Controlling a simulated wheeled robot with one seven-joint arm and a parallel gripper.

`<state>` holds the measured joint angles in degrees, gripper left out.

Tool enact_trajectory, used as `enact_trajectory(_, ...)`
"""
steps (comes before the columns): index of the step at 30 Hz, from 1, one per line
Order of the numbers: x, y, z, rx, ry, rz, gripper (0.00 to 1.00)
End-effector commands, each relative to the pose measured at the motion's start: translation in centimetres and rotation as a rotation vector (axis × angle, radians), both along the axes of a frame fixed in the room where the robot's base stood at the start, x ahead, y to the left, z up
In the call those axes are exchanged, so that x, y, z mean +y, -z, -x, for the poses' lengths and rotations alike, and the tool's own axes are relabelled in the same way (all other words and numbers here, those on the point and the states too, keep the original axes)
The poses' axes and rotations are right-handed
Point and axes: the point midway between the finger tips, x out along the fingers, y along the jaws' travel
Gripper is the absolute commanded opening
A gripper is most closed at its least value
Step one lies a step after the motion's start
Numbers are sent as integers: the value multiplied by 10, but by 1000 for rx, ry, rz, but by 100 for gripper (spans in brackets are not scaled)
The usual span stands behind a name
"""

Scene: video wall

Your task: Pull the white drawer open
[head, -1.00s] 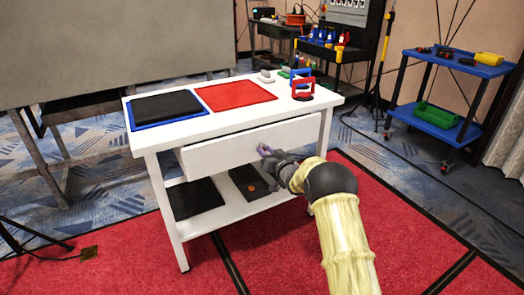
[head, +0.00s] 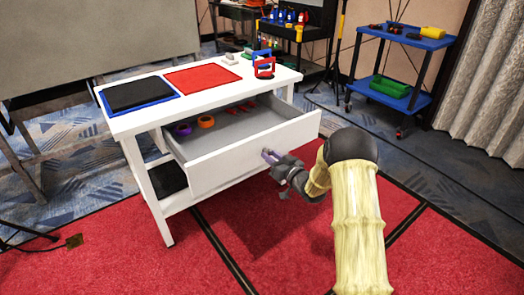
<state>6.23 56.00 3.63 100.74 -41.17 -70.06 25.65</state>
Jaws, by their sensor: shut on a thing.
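The white drawer (head: 228,160) stands well out from the front of the white table (head: 140,118). Its inside shows, with a purple ring (head: 183,129), an orange ring (head: 206,121) and small red items (head: 240,107) toward the back. The handle itself is mostly hidden by the fingers.
On the tabletop lie a black pad on a blue mat (head: 175,94), a red mat (head: 202,78) and red and blue clamp-like items (head: 264,67). A blue cart (head: 405,38) stands at the back right. Red carpet in front is clear.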

Motion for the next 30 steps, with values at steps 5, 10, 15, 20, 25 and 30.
enact_trajectory(5, -11, -1, 7, 0, 2, 1, 0)
enact_trajectory(10, -13, 0, 9, -1, 1, 2, 0)
enact_trajectory(15, -13, 0, 9, -2, 0, 2, 0)
enact_trajectory(20, -13, 0, 9, -2, 0, 2, 40)
enact_trajectory(25, -13, 0, 9, -2, 0, 1, 52)
enact_trajectory(30, -13, 0, 9, -1, 0, 2, 52)
